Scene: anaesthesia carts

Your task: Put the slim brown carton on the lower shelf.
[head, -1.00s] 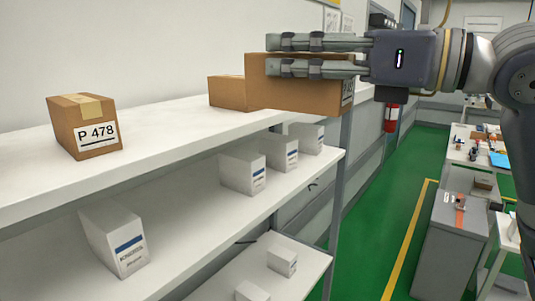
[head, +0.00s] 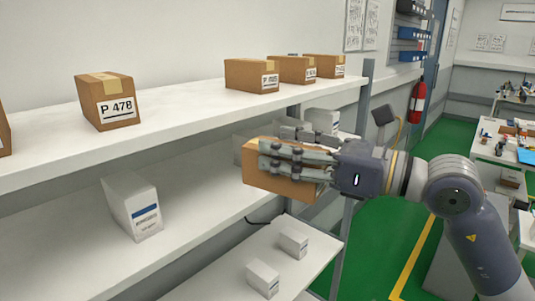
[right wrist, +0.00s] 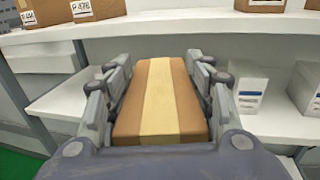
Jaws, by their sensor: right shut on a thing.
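The slim brown carton (head: 278,185), with a pale tape strip, is held in my right gripper (head: 272,150). In the head view it is in the air below the upper shelf's front edge, in front of the middle shelf's right part. In the right wrist view the carton (right wrist: 160,100) lies between both sets of fingers, which touch its sides. The upper shelf (head: 190,124) is above it. The middle shelf (head: 185,222) carries white cartons, and the bottom shelf (head: 215,288) is below. The carton's label is hidden. My left gripper is not in view.
Several brown cartons stand on the upper shelf, including P 478 (head: 108,102). A white carton (head: 132,205) stands on the middle shelf at left; others are partly hidden behind my gripper. Small white boxes (head: 263,278) are on the bottom shelf. A rack post (head: 350,215) stands right.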

